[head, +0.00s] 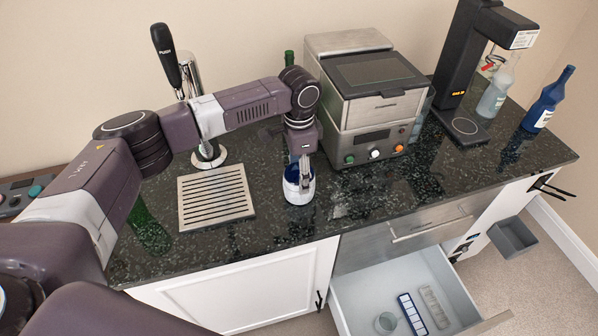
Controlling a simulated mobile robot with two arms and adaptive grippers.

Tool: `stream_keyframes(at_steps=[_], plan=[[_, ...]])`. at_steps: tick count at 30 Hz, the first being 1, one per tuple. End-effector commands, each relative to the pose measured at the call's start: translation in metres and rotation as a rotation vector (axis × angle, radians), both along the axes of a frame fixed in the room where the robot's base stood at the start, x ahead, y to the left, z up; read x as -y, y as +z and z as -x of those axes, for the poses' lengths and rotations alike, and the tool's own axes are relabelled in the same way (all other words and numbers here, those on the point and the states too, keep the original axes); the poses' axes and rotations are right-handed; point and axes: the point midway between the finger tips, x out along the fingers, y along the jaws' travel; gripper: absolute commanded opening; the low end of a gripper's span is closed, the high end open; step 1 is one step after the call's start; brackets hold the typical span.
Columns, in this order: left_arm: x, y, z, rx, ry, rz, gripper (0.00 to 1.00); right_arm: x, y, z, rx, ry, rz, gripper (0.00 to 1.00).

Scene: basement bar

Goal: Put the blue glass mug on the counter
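A mug with a dark blue inside and pale, shiny walls (298,194) is on the black speckled counter (335,205), near its front edge and right of the drip tray. I take it for the blue glass mug. It looks upright. My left gripper (304,178) points down at the mug, with its fingertips at or inside the rim. The fingers are small and overlap the mug, so I cannot tell whether they are shut on its wall. I cannot tell whether the mug's base touches the counter. My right gripper is out of view.
A drip tray (215,198) and a beer tap (190,90) stand left of the mug; a steel machine (365,100) is behind right. A black dispenser (460,60), a clear bottle (493,97) and a blue bottle (547,100) stand farther right. Below, a drawer (357,297) is open.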

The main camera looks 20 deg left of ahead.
Motion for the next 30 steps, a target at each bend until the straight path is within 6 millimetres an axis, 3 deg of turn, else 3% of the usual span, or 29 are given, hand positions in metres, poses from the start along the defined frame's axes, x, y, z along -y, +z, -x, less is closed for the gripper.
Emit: stream_keyframes(at_steps=[6, 17, 20, 30], plan=[[0.000, -0.001, 0.000, 0.000, 0.000, 0.000, 0.71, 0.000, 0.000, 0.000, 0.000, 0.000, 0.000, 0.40], [0.000, 0.006, -0.001, 0.003, 0.000, 0.001, 0.71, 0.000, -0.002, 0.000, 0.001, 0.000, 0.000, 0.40], [0.000, 0.019, -0.001, 0.004, 0.000, 0.001, 0.71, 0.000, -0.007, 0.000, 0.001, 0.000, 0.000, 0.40], [0.001, 0.091, -0.001, 0.003, 0.000, 0.001, 0.71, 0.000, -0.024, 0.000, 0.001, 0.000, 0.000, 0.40]])
